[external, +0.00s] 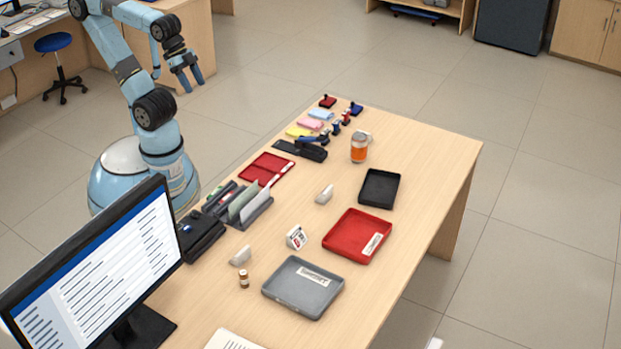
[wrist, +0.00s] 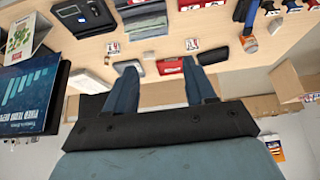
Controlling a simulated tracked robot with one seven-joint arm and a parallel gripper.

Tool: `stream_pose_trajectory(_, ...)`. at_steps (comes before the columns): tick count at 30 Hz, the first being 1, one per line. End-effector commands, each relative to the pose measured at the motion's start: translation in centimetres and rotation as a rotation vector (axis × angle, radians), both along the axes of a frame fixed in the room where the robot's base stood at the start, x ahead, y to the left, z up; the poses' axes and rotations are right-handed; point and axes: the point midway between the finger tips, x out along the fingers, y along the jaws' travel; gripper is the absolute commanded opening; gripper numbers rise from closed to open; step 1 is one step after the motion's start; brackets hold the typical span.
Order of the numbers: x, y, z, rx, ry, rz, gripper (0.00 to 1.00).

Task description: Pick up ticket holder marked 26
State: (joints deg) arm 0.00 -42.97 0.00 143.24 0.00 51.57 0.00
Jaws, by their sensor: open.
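Three small white ticket holders stand on the counter. In the external view one (external: 324,194) is near the middle, one (external: 297,237) shows its printed face beside the red tray, and one (external: 240,255) is nearer the monitor. In the wrist view two show printed faces, one at left (wrist: 113,47) and one right of centre (wrist: 192,44); a third (wrist: 148,55) shows its plain back. The numbers are too small to read surely, so I cannot tell which is 26. My gripper (external: 191,85) is open and empty, well away from them; its fingers also show in the wrist view (wrist: 160,64).
Red (external: 339,252), grey (external: 282,299) and black (external: 392,203) trays lie along the counter's far-right side. Bare wood surrounds the holders.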

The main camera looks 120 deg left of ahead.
Motion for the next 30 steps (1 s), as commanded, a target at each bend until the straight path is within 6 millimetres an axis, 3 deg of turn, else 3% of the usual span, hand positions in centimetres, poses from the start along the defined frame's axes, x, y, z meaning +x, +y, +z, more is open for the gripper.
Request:
stream_pose_trajectory(5,0.9,0.5,0.1,0.012,-0.007,0.012,0.55)
stream_pose_trajectory(11,5.7,3.6,0.2,0.075,-0.050,0.068,0.55)
stream_pose_trajectory(20,14.4,10.9,-0.5,0.197,-0.136,0.136,0.55)
stream_pose_trajectory(30,22.3,20.4,-3.4,0.307,-0.218,0.159,0.55)
